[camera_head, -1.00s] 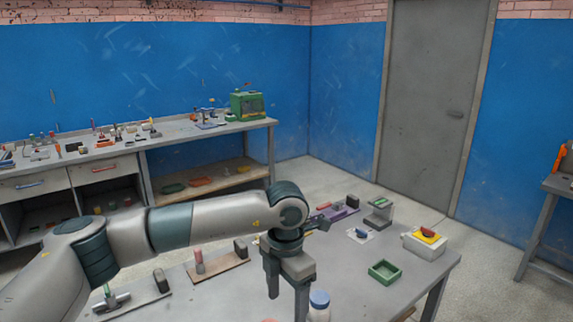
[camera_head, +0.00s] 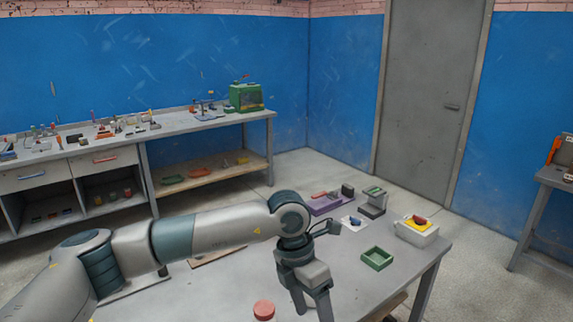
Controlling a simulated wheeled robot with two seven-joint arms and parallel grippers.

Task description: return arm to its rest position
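My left arm reaches in from the left across the grey table (camera_head: 345,275). Its gripper (camera_head: 313,303) points down over the table's front middle. The two fingers stand apart and nothing shows between them. The fingertips are close to the picture's lower edge. A red-lidded container (camera_head: 264,309) stands just left of the gripper, cut off by the lower edge. My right gripper is not in view.
My arm covers much of a wooden board (camera_head: 216,254). The table's right front is clear.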

